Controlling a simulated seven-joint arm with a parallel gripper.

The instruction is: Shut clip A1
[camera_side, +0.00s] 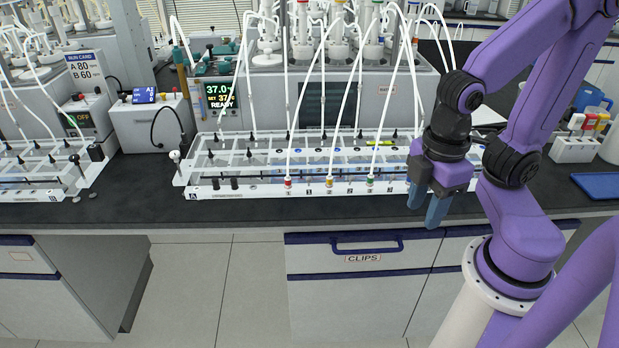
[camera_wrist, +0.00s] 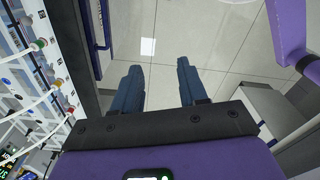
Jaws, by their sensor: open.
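My gripper (camera_side: 426,204) hangs at the front right end of a white rack (camera_side: 260,190) marked A, its blue fingers pointing down. It is open and empty; the wrist view shows a clear gap between the fingers (camera_wrist: 159,75), with floor beyond. White tubes run from the reactors down to the rack's front rail, ending at red (camera_side: 288,182), yellow (camera_side: 329,181) and green (camera_side: 370,180) fittings. Small black pieces stand along the rack. I cannot tell which one is clip A1, or whether it is open. My gripper hides part of the rack's right end.
A grey reactor unit with a display (camera_side: 220,96) reading 37.0 and READY stands behind the rack. A second rack (camera_side: 45,170) is at the left. A drawer labelled CLIPS (camera_side: 362,258) is below the bench. The dark bench front (camera_side: 250,210) is clear.

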